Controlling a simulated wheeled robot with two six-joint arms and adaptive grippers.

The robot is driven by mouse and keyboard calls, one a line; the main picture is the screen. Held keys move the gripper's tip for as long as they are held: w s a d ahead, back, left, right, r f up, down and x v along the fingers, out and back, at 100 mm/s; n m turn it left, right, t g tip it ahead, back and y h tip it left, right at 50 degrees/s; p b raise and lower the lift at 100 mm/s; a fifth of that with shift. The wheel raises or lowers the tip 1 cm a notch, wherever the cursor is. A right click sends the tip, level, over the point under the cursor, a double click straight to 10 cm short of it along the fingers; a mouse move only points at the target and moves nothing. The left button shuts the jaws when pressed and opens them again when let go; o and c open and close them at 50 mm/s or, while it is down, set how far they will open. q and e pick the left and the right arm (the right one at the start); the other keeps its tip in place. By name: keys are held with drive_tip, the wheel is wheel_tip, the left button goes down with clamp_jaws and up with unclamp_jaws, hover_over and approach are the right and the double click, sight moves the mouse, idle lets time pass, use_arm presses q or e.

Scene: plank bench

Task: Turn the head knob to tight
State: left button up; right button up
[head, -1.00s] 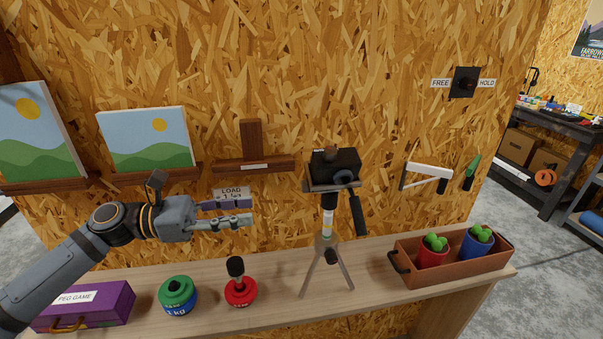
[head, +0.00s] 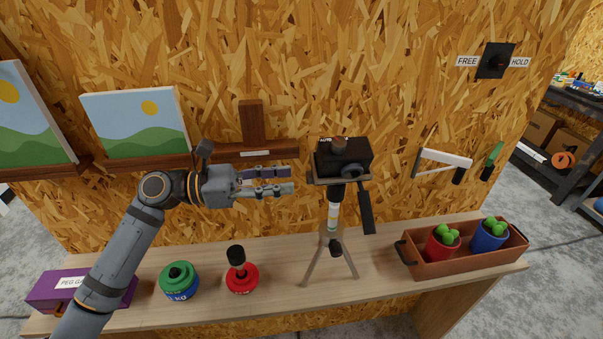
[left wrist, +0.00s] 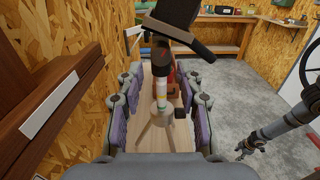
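A black camera (head: 345,158) sits on a tripod (head: 334,220) that stands on the bench. A black handle (head: 366,205) hangs from the right of the tripod head. The head's side toward my gripper shows in the left wrist view as a dark round part (left wrist: 161,52), likely the head knob; its setting is not readable. My left gripper (head: 291,180) is just left of the tripod head, apart from it. Its fingers are spread and empty in the left wrist view (left wrist: 160,80). My right arm's gripper (left wrist: 245,149) shows small at the right of the left wrist view; its fingers are unclear.
A FREE/HOLD switch (head: 495,61) is on the wall. A brown tray (head: 470,261) with potted cacti stands right. A wall ledge (head: 225,166) lies behind my arm.

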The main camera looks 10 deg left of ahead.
sight(307, 178)
use_arm(q)
drive_tip(key=p+x, duration=0.1)
drive_tip(key=x, duration=0.2)
drive_tip(key=shift+d+r, duration=0.15)
drive_tip(key=shift+d, duration=0.1)
drive_tip(key=shift+w+d, duration=0.2)
drive_tip(key=shift+d, duration=0.4)
use_arm(e)
drive_tip(key=shift+s+d+r, duration=0.15)
drive_tip(key=shift+s+r, duration=0.5)
drive_tip(key=shift+r, duration=0.1)
use_arm(q)
drive_tip(key=shift+c, duration=0.3)
clamp_jaws()
use_arm(e)
drive_tip(key=shift+w, duration=0.15)
